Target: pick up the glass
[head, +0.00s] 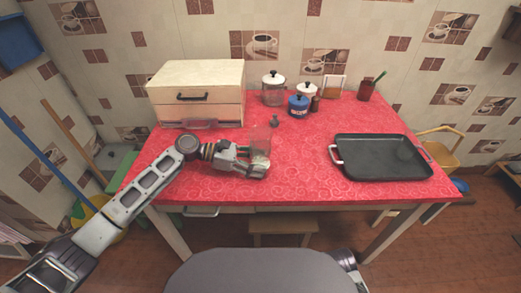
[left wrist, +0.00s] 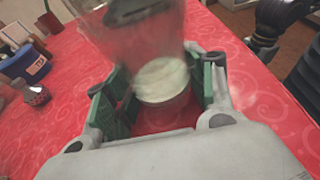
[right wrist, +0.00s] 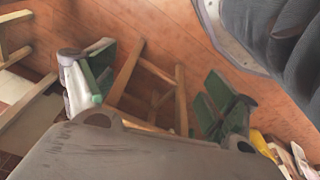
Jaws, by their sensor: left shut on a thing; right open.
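The glass (head: 260,145) is a clear tumbler with a pale bottom, on or just above the red table left of the middle. My left gripper (head: 256,164) reaches it from the left, with its fingers around the lower part. In the left wrist view the glass (left wrist: 162,80) stands between the green finger pads of the left gripper (left wrist: 160,95), which is shut on it. Whether its base touches the cloth cannot be told. My right gripper (right wrist: 150,90) is open and empty, over the floor and a wooden stool.
A black tray (head: 375,158) lies on the right of the red table (head: 300,180). A wooden breadbox (head: 196,90) stands at the back left. A small dark shaker (head: 275,121), a blue pot (head: 298,107) and several jars stand behind the glass. A stool (head: 283,226) is below the front edge.

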